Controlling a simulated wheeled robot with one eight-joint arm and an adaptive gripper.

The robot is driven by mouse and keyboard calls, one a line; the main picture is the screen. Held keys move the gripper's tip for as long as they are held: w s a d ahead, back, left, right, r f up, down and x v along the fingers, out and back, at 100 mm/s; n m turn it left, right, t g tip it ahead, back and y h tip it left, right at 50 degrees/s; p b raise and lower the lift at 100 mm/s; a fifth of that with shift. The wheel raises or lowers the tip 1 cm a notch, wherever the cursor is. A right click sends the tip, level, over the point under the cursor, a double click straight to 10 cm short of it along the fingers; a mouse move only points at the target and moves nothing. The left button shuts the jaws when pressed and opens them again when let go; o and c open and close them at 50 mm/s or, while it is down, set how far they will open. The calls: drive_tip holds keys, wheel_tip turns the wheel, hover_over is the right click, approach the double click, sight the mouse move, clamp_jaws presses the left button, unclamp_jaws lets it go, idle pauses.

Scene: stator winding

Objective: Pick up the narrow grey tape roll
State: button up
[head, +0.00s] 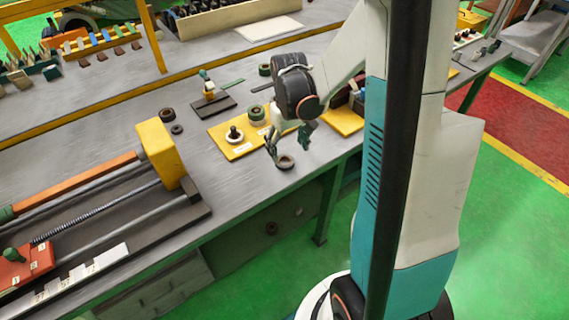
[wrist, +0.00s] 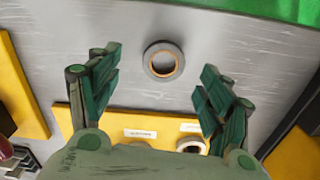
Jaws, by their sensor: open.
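A grey tape roll (head: 285,162) with a tan inner ring lies flat on the grey bench near its front edge. It also shows in the wrist view (wrist: 150,63), in the upper middle, apart from the fingers. My gripper (head: 287,148) is open and empty, reaching down close to this roll. In the wrist view my gripper (wrist: 158,76) has its green fingers spread to the left and right of the roll. I cannot tell the exact height of the fingertips above the bench.
A yellow board (head: 240,151) with a white roll (head: 235,138) and a greenish roll (head: 257,114) lies left of my gripper. Two dark rings (head: 167,115) lie farther left, by a yellow-ended machine (head: 160,150). The bench around the grey roll is clear.

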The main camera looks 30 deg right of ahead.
sight(285, 164)
drive_tip(key=f, duration=0.1)
drive_tip(key=f+b, duration=0.1)
drive_tip(key=f, duration=0.1)
drive_tip(key=w+f+b, duration=0.1)
drive_tip(key=f, duration=0.1)
drive_tip(key=shift+a, duration=0.3)
drive_tip(key=shift+s, duration=0.1)
drive_tip(key=c, duration=1)
